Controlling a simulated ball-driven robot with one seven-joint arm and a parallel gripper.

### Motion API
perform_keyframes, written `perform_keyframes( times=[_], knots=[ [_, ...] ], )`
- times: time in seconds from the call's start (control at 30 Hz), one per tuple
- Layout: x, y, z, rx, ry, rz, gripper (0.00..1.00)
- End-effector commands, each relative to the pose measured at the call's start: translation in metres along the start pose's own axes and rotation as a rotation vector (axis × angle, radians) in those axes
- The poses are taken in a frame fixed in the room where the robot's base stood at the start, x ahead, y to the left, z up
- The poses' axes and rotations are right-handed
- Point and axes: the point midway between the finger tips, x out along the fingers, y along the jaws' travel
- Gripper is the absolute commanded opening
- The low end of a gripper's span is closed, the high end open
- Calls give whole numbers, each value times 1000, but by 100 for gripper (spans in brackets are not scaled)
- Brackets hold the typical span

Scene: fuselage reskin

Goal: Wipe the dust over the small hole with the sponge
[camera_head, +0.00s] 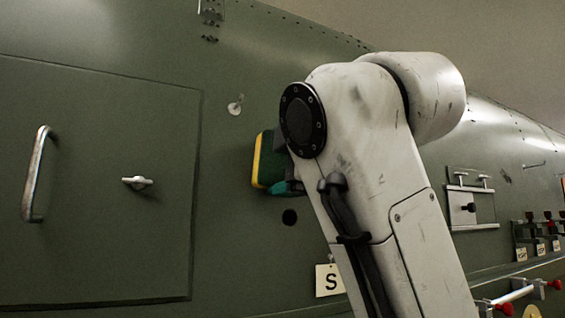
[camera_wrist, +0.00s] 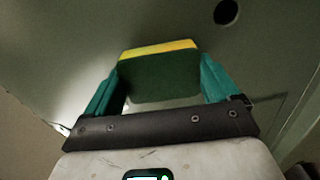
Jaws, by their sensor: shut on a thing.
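My gripper (camera_wrist: 160,66) has teal fingers shut on the sides of a sponge (camera_wrist: 158,78), green with a yellow layer. In the head view the sponge (camera_head: 266,160) stands upright by the green fuselage skin (camera_head: 230,220), its yellow side to the left. I cannot tell whether it touches the skin. My gripper (camera_head: 283,186) is mostly hidden behind my arm. A dark round hole (camera_head: 289,217) lies just below the sponge; a dark hole (camera_wrist: 226,11) also shows at the top of the wrist view. A small pale spot (camera_head: 235,105) lies above and left of the sponge. No dust is clearly visible around the dark hole.
A large panel with a handle (camera_head: 38,174) and a latch (camera_head: 137,182) is at left. A small hatch (camera_head: 471,207) and a rack of tools (camera_head: 538,236) are at right, beyond my arm.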

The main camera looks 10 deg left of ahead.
Motion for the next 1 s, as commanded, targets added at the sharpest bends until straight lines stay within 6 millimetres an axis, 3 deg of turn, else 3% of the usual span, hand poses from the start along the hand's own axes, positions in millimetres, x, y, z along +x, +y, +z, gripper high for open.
perform_keyframes(
  times=[0.5,1.0],
  knots=[
    [-46,-1,1,0,-1,2,64],
    [-52,0,1,0,-2,2,64]
  ],
)
